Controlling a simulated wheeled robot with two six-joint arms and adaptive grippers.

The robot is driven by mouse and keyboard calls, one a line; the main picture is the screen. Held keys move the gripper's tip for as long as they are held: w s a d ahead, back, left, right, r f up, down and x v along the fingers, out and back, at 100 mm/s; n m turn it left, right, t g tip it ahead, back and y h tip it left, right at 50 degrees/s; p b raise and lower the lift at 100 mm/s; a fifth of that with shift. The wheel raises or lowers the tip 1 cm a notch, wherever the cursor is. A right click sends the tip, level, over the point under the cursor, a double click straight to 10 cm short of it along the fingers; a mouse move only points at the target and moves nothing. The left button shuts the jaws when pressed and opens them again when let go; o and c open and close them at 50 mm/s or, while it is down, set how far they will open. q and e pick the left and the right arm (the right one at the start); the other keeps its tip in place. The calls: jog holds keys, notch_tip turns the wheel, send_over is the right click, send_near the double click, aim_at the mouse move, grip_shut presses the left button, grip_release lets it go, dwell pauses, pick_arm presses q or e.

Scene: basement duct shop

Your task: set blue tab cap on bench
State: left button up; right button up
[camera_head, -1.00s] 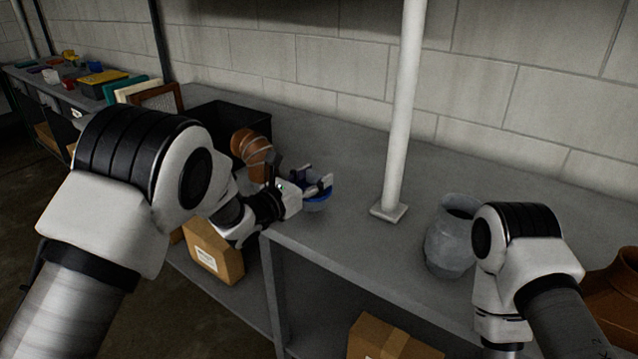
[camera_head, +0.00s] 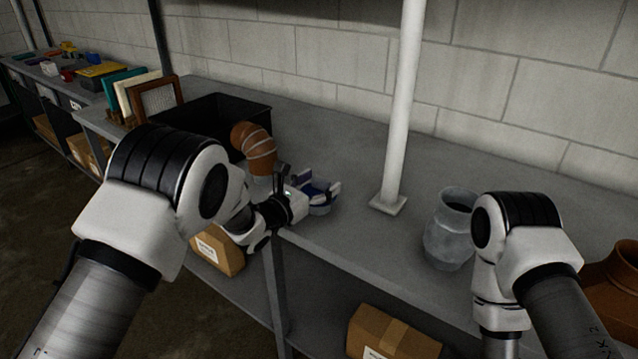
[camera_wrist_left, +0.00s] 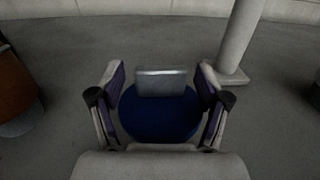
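The blue tab cap (camera_wrist_left: 160,115) is a dark blue disc with an upright grey tab, seen in the left wrist view. In the head view the cap (camera_head: 319,196) shows as a blue patch near the front edge of the grey bench (camera_head: 345,235), partly hidden by my gripper. My left gripper (camera_head: 318,186) is around it; in the left wrist view its fingers (camera_wrist_left: 160,85) stand apart on both sides of the tab, with gaps. It looks open. Whether the cap rests fully on the bench is hard to tell. My right gripper is out of view.
A white post (camera_head: 400,120) rises from the bench right of the cap. A grey jar (camera_head: 447,240) stands further right, by my right arm. A brown pipe elbow (camera_head: 255,150) and a black bin (camera_head: 205,120) are to the left. Bench behind the cap is clear.

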pick_arm(q)
jog(key=shift+r, duration=0.2)
jog(key=shift+s+a, duration=0.2)
jog(key=shift+a, duration=0.05)
jog(key=b+v, duration=0.1)
jog(key=v, duration=1)
jog(key=shift+s+b, duration=0.2)
jog(key=shift+b, duration=0.2)
jog(key=shift+a, duration=0.1)
